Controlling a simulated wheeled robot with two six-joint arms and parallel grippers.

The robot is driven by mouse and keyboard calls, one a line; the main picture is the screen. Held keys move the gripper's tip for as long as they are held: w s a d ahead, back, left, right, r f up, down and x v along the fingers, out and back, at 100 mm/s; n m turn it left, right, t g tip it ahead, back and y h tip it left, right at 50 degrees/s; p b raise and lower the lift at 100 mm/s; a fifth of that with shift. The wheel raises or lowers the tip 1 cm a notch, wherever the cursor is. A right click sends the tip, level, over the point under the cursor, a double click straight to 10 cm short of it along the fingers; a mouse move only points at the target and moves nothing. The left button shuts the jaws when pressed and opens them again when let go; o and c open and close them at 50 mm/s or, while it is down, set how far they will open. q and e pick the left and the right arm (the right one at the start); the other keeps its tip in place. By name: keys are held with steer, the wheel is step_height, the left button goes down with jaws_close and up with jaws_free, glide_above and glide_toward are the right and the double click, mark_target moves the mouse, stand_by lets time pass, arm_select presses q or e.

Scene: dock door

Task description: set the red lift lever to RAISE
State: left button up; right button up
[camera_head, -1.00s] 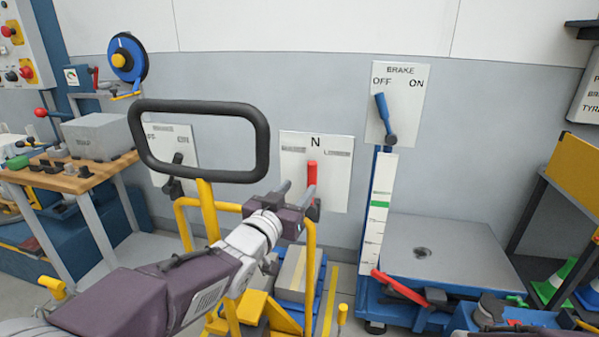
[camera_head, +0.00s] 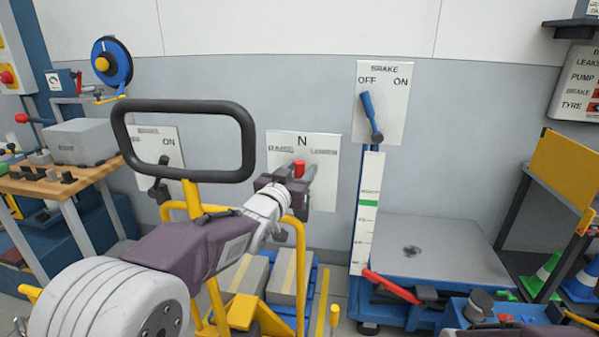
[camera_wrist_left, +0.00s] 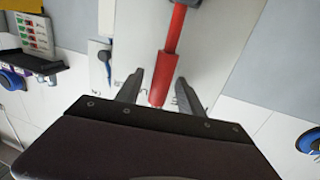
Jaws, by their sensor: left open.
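The red lift lever (camera_head: 299,168) stands upright under the N on its white wall plate (camera_head: 328,158), which reads RAISE on the left and LOWER on the right. My left gripper (camera_head: 297,175) is at the lever, its arm covering the lever's lower part in the head view. In the left wrist view the red lever (camera_wrist_left: 168,60) runs down between the two dark fingers of my left gripper (camera_wrist_left: 159,92). The jaws are open, with a finger on each side of the lever and gaps visible.
A black-rimmed yellow frame (camera_head: 182,106) stands close by my left arm. A blue brake lever (camera_head: 370,115) is on the plate to the right, above a grey platform (camera_head: 440,245). A wooden bench (camera_head: 75,184) stands at the left.

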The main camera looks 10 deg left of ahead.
arm_select(q)
jaws_close()
stand_by(1.3)
